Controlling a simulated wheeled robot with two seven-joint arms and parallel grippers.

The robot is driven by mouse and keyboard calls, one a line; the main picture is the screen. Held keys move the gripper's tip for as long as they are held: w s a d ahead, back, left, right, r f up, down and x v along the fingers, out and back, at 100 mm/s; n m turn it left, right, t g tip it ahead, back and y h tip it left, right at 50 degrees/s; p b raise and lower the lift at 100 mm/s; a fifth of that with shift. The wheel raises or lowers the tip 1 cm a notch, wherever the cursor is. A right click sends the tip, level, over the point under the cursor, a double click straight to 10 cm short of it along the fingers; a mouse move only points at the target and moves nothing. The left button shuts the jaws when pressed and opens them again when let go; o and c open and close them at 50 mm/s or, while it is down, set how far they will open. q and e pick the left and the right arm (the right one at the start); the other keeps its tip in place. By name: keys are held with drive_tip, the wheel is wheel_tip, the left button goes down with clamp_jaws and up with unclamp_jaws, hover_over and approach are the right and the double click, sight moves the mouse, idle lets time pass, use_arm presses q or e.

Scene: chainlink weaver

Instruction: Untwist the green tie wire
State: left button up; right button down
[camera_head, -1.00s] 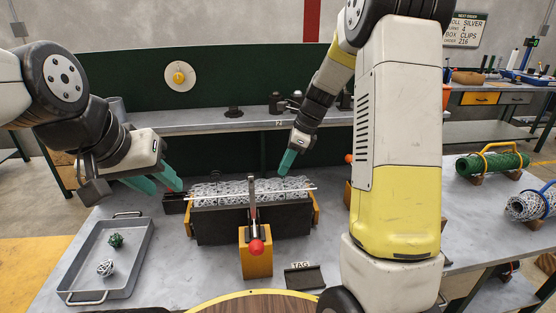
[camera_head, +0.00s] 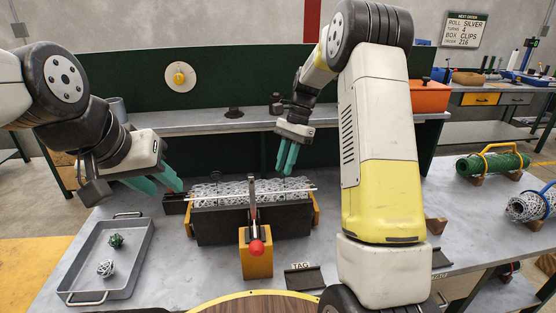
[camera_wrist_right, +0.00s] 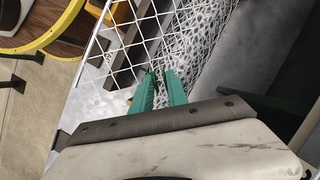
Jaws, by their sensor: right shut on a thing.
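A roll of silver chain-link mesh (camera_head: 222,189) lies in a dark cradle (camera_head: 225,226) in the middle of the bench; it also shows in the right wrist view (camera_wrist_right: 205,28). My right gripper (camera_head: 286,168) is at the far side of the roll, fingers pointing down. In the right wrist view its green fingertips (camera_wrist_right: 162,76) are at the mesh, shut on a small dark thing between them, seemingly the green tie wire. The wire's twist is too small to make out. My left gripper (camera_head: 166,183) is open and empty, left of the roll.
A grey tray (camera_head: 78,272) at the left holds a green wire ball (camera_head: 116,240) and a silver one (camera_head: 105,268). A red-knobbed lever (camera_head: 257,247) stands before the cradle. A TAG holder (camera_head: 305,278) lies to its right. A green roll (camera_head: 490,163) is far right.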

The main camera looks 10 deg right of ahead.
drive_tip(key=n, duration=0.2)
drive_tip(key=n+g+h, duration=0.1)
drive_tip(key=n, duration=0.1)
drive_tip(key=shift+w+n+h, duration=0.15)
drive_tip(key=shift+n+h, duration=0.15)
drive_tip(key=n, duration=0.2)
drive_tip(key=n+h, duration=0.1)
drive_tip(key=shift+a+n+g, duration=0.2)
drive_tip(key=shift+n+g, duration=0.1)
drive_tip(key=shift+n, duration=0.1)
drive_tip(key=n+h, duration=0.1)
drive_tip(key=n, duration=0.2)
drive_tip(key=shift+h, duration=0.3)
drive_tip(key=shift+a+n+h, duration=0.15)
drive_tip(key=shift+n+h, duration=0.55)
drive_tip(key=shift+n, duration=1.5)
drive_tip(key=c, duration=1.3)
unclamp_jaws()
